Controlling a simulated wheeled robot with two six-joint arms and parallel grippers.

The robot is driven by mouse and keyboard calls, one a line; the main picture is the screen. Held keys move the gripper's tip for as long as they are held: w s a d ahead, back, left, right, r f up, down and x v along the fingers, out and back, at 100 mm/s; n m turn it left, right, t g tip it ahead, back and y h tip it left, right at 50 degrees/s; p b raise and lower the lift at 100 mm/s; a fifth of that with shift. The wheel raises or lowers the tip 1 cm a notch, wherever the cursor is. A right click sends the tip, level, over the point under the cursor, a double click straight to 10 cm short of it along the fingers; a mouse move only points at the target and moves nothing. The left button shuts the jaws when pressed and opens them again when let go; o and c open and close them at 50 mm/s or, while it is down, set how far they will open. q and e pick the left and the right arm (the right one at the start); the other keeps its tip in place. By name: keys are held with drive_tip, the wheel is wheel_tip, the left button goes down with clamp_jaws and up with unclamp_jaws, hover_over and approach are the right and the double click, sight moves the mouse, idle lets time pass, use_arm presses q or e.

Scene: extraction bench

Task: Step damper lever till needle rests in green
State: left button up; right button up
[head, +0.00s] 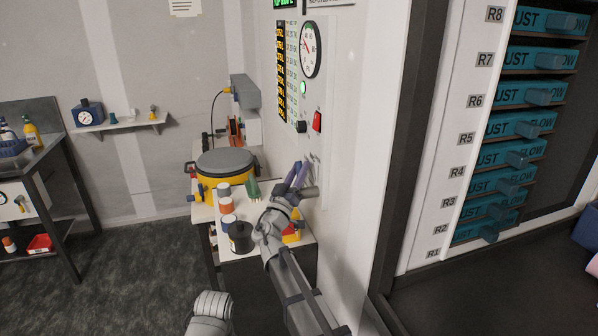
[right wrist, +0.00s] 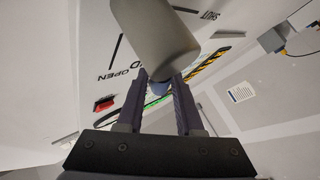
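The dial gauge (head: 310,48) is on the white wall panel; its needle and coloured bands are too small to read surely. The damper lever's grey cylindrical grip (head: 309,192) stands out from the panel below it. In the right wrist view the grip (right wrist: 155,38) fills the top centre, with OPEN and SHUT lettering on the panel behind. My right gripper (head: 299,172) is at the lever, its purple fingers apart. In the right wrist view the fingers (right wrist: 160,92) stand either side of the grip's lower end; contact is unclear. My left gripper is out of view.
A green lamp (head: 303,88), a black knob (head: 301,127) and a red switch (head: 317,121) are on the panel above the lever. A bench below carries a yellow pot with a grey lid (head: 225,165) and several jars. A rack of teal drawers (head: 515,153) stands right.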

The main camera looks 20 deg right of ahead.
drive_tip(key=o, duration=0.4)
drive_tip(key=shift+s, duration=0.1)
drive_tip(key=b+v, duration=0.3)
drive_tip(key=v, duration=0.4)
drive_tip(key=shift+s+a+f, duration=0.1)
drive_tip(key=shift+s+a, duration=0.1)
drive_tip(key=shift+a, duration=0.1)
